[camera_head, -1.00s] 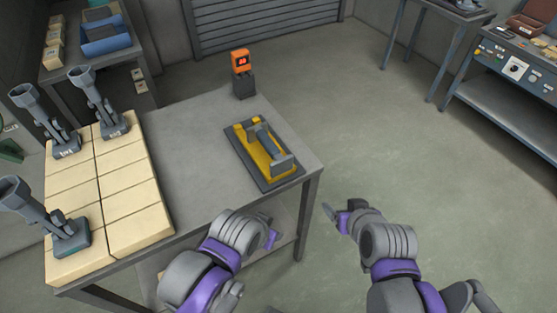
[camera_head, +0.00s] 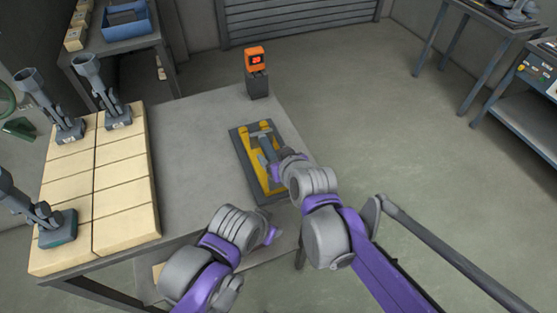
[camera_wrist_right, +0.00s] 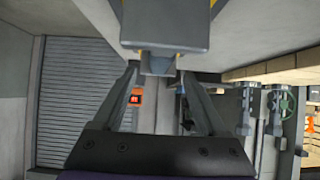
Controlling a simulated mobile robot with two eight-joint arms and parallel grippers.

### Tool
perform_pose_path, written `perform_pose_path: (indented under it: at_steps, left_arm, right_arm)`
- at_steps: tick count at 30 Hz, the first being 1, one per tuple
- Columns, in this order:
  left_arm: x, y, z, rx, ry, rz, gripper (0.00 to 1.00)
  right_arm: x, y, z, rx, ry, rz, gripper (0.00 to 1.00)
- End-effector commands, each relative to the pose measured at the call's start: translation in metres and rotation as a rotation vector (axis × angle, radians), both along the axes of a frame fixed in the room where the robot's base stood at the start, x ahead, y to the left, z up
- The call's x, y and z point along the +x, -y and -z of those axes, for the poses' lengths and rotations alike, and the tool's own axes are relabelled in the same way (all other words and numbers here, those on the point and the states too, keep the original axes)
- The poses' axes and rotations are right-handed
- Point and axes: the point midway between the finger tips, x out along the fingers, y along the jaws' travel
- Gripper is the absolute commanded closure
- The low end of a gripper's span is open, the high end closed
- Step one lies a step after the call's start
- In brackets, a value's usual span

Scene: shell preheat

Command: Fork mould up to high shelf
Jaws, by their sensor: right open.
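Three grey shells with funnel tops, apparently the moulds, stand upright on the cream blocks at the left of the head view: front (camera_head: 40,215), back left (camera_head: 50,105) and back middle (camera_head: 103,92). None carries the name fork mould that I can read. A grey tool with a crossbar (camera_head: 261,136), perhaps the fork, lies in a yellow and grey cradle (camera_head: 244,160) on the table. My right gripper (camera_head: 277,160) is open at this tool; its fingers (camera_wrist_right: 160,75) are apart near a grey block (camera_wrist_right: 165,25). Contact is unclear. My left gripper (camera_head: 270,234) is near the table's front edge, jaws unclear.
The cream blocks (camera_head: 125,190) fill the table's left side. An orange display (camera_head: 255,60) on a dark post stands at the table's back edge. Bare grey tabletop (camera_head: 195,150) lies between blocks and cradle. A blue bin (camera_head: 125,22) sits on a rear bench.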

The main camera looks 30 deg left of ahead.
Motion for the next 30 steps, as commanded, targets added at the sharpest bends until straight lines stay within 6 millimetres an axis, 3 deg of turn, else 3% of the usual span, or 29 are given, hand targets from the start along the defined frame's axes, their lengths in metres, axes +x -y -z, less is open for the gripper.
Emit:
perform_pose_path:
  at_steps: [15, 30]
  left_arm:
    - [-0.007, 0.000, 0.025, 0.000, -0.013, 0.000, 0.50]
    - [-0.008, 0.000, 0.027, 0.000, -0.015, 0.000, 0.50]
  right_arm:
    - [0.025, -0.029, 0.027, -0.001, -0.001, 0.000, 0.25]
    - [0.029, -0.034, 0.030, 0.000, 0.000, 0.000, 0.27]
